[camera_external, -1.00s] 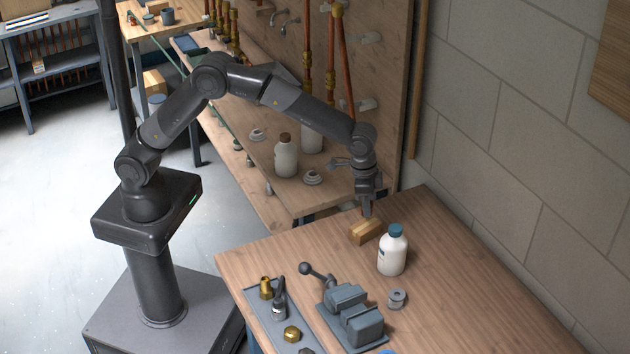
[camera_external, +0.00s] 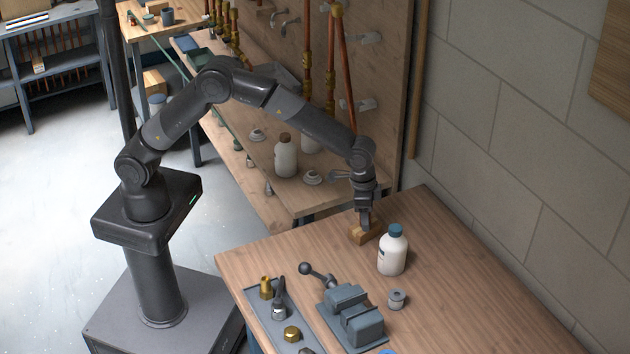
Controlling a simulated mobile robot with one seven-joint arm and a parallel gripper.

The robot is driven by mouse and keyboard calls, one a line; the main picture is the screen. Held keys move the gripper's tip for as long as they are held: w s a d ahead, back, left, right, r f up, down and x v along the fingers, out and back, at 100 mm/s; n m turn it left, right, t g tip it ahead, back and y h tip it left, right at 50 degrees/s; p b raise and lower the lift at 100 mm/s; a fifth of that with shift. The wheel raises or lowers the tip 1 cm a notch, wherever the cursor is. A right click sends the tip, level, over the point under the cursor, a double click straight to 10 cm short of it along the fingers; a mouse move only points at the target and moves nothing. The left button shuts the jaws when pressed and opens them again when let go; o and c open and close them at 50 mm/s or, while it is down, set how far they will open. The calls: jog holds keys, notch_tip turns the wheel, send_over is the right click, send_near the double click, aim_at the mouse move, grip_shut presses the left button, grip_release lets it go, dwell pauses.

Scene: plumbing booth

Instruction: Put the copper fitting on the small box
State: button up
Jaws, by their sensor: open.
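The small box (camera_external: 360,238), a light brown block, lies near the far edge of the workbench. My gripper (camera_external: 365,224) is open and points straight down at the box's top; its fingertips overlap the box in this view, so I cannot tell whether they touch it. No copper fitting shows clearly at the box; the fingers may hide a small one. In the blue-grey tray at the front left stand a brass-coloured fitting (camera_external: 266,287) and a lower brass-coloured nut-like piece (camera_external: 291,334).
A white bottle with a blue cap (camera_external: 392,252) stands close to the right of the box. A blue-grey vise (camera_external: 350,318) and a small grey ring-shaped part (camera_external: 397,299) are nearer the front. The workbench (camera_external: 470,270) is clear on its right side.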

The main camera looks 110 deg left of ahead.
notch_tip(320, 180, up, 12)
jog(key=s, duration=0.1)
jog(key=s+d+r+t, duration=0.1)
jog(key=s+d+r, duration=0.1)
jog(key=s+r, duration=0.6)
jog(key=s+d+r+m+t, duration=0.15)
jog(key=s+r, duration=0.25)
jog(key=s, duration=0.8)
jog(key=s+d+f+t, duration=0.1)
jog(key=s+f, duration=0.1)
jog(key=s, duration=0.9)
jog(key=s+d+f, duration=0.2)
jog(key=s+f, duration=0.1)
jog(key=s, duration=0.8)
jog(key=shift+s+t, duration=0.35)
jog(key=shift+s, duration=0.05)
jog(key=shift+m, duration=0.25)
